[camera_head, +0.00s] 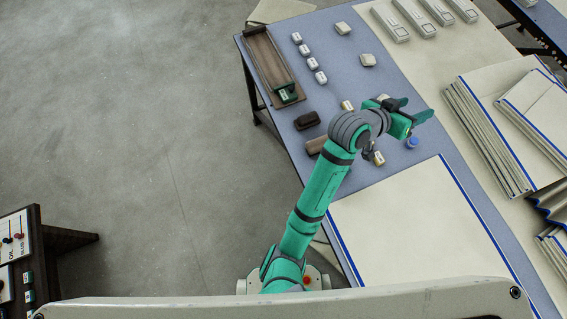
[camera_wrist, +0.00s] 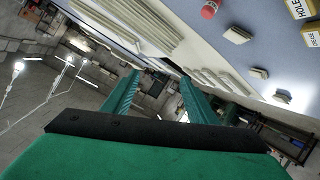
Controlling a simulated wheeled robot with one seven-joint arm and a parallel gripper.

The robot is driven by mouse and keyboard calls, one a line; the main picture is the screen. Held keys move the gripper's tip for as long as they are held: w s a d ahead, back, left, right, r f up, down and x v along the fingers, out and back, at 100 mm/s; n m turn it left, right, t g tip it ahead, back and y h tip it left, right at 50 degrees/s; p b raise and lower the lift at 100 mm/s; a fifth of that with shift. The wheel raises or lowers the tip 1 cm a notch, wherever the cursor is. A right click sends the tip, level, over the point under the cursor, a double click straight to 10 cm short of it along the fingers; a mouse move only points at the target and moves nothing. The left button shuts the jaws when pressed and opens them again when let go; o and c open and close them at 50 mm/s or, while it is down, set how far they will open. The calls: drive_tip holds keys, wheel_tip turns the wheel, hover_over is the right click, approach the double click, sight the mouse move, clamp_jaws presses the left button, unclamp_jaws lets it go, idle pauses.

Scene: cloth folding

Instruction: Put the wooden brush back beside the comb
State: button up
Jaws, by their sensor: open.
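Two small brown objects lie near the table's left edge in the head view: a dark brown block (camera_head: 307,120) and a lighter brown piece (camera_head: 316,144), partly hidden by my arm. Either may be the wooden brush; I cannot tell which. I cannot make out a comb for certain. A long brown tray (camera_head: 250,62) lies at the table's far left corner, with a green-ended thing (camera_head: 288,95) at its near end. My gripper (camera_head: 416,109) is open and empty, above the table and right of the brown objects. Its green fingers stand apart in the wrist view (camera_wrist: 160,80).
Several small pale labelled blocks (camera_head: 313,64) stand right of the tray. A blue round item (camera_head: 412,142) and yellow-labelled blocks (camera_head: 378,158) lie near my gripper. A large cream cloth (camera_head: 405,225) covers the near table. Stacked folded cloths (camera_head: 490,135) lie at the right.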

drive_tip(key=s+a+f+n+t+y, duration=0.2)
drive_tip(key=s+a+f+n+t, duration=0.1)
drive_tip(key=a, duration=0.3)
drive_tip(key=s+a+f+n+t+y, duration=0.2)
drive_tip(key=s+a+f+n+y, duration=0.1)
drive_tip(key=a, duration=0.4)
drive_tip(key=s+a+f+n+t+y, duration=0.3)
drive_tip(key=a+f+n, duration=0.1)
drive_tip(key=a, duration=0.3)
drive_tip(key=shift+s+a+f+n+t, duration=0.1)
drive_tip(key=shift+s+f+n+t, duration=0.1)
drive_tip(key=shift+s+n+t, duration=0.15)
drive_tip(key=s+a+r+m+y, duration=0.2)
drive_tip(key=s+a+m+y, duration=0.1)
drive_tip(key=s+a, duration=1.3)
drive_tip(key=shift+s+a+t+y, duration=0.35)
drive_tip(key=shift+s+y, duration=0.35)
drive_tip(key=shift+s, duration=0.45)
drive_tip(key=shift+d+r, duration=0.1)
